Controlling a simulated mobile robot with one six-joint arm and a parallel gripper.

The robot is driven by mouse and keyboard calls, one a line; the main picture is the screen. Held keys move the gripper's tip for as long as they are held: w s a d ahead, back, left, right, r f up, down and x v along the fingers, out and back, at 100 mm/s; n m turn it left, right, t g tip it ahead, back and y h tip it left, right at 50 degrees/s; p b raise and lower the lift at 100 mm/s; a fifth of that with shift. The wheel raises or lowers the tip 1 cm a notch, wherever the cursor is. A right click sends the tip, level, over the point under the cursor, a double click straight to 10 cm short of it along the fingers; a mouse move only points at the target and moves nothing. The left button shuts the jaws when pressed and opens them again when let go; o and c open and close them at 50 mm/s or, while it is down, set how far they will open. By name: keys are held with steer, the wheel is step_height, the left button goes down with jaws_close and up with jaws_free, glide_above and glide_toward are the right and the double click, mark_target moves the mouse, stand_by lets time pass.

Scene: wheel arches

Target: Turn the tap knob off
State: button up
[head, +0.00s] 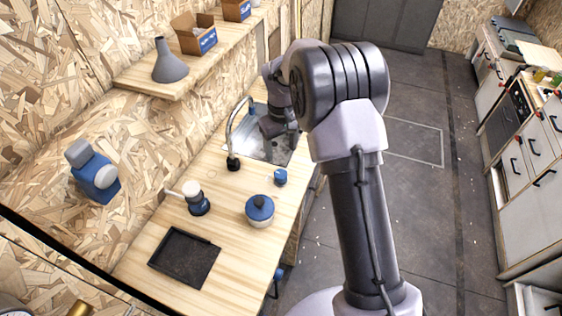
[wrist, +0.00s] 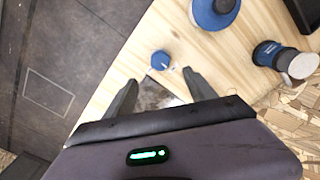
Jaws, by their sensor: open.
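The tap (head: 231,132) rises in a silver arc from a dark base at the left edge of the sink (head: 257,150) in the head view. I cannot clearly make out its knob in either view. My gripper (wrist: 160,92) is open, with its two dark fingers apart and nothing seen between them but the grey sink surface beyond. In the head view my wrist hangs over the sink, to the right of the tap, and hides part of the basin.
A small blue cup-like thing (head: 280,177) stands near the sink; it also shows beyond my fingers in the wrist view (wrist: 160,60).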

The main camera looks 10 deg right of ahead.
step_height(320, 180, up, 6)
steer(key=shift+p, duration=0.45)
steer(key=s+a+r+m+t+y+b, duration=0.15)
steer(key=s+r+b, duration=0.3)
steer(key=s, duration=0.45)
steer(key=s+a+r+m+t+b, duration=0.1)
steer(key=s+r+m+t+b, duration=0.15)
steer(key=s+b, duration=0.45)
steer(key=s+a+f+m+t+b, duration=0.1)
steer(key=s+f+m+b, duration=0.2)
steer(key=s, duration=1.3)
step_height(320, 180, down, 2)
steer(key=shift+a+f+m+t, duration=0.2)
steer(key=shift+m+t, duration=0.2)
steer(key=shift+m, duration=0.2)
steer(key=shift+y, duration=0.25)
